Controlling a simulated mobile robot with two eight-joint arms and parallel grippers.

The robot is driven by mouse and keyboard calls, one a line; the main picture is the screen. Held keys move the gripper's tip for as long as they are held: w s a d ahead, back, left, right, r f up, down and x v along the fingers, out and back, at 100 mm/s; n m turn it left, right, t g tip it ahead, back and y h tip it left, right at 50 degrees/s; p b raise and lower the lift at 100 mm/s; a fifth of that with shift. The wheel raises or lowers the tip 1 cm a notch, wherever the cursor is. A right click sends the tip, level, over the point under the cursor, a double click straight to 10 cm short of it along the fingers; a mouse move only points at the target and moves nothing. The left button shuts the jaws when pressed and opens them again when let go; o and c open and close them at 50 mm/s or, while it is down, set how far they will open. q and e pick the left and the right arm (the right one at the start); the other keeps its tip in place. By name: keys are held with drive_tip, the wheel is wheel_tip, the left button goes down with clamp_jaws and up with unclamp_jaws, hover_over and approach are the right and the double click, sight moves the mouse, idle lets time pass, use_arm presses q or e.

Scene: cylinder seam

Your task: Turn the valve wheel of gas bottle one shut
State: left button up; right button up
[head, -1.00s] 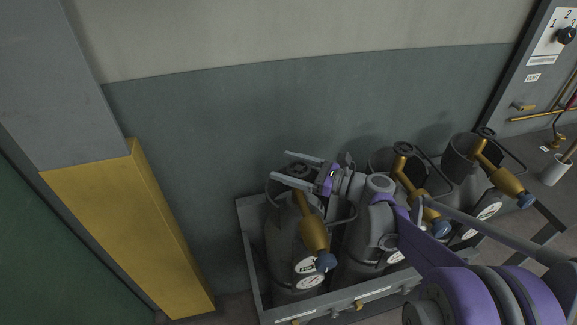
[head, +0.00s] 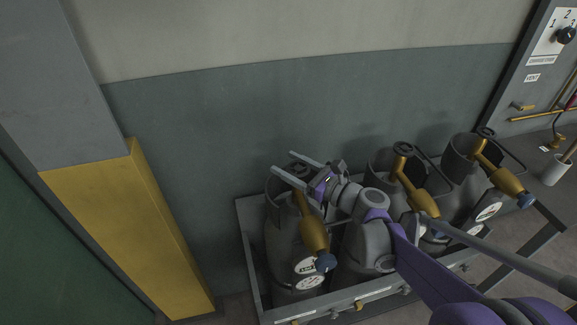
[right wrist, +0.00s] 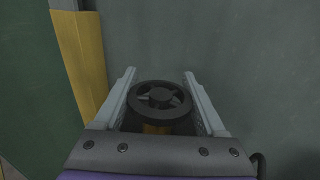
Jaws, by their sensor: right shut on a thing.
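The leftmost gas bottle (head: 284,240) stands in a grey rack, with a brass valve body (head: 313,232) and a blue cap at its outlet. I cannot read a number on its label. Its dark, round, spoked valve wheel (right wrist: 160,97) lies between the fingers of my right gripper (head: 283,161) in the right wrist view. The right gripper is shut on this wheel, one finger on each side of the rim. In the head view the fingers and gripper body partly hide the wheel. My left gripper is not in view.
Two more bottles with brass valves, the middle one (head: 418,197) and the right one (head: 502,180), stand to the right. A wall (head: 220,130) rises close behind. A yellow-cased pillar (head: 125,230) stands at left. A panel (head: 545,60) is at far right.

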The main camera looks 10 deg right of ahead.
sight(304, 178)
drive_tip(key=m+t+h, duration=0.2)
drive_tip(key=h, duration=0.1)
drive_tip(key=shift+w+d, duration=0.1)
drive_tip(key=shift+d, duration=0.05)
drive_tip(key=shift+w+d+m+t+h+p, duration=0.15)
drive_tip(key=shift+m+t+h+p, duration=0.2)
drive_tip(key=shift+m+h, duration=0.4)
drive_tip(key=shift+d+m+t+h+p, duration=0.15)
drive_tip(key=shift+m+t+h+p, duration=0.3)
drive_tip(key=shift+h, duration=0.5)
drive_tip(key=shift+d+m+h, duration=0.1)
drive_tip(key=shift+m+h, duration=0.2)
drive_tip(key=o, duration=1.3)
drive_tip(key=v, duration=1)
drive_tip(key=shift+s+d, duration=0.1)
drive_tip(key=shift+s, duration=0.3)
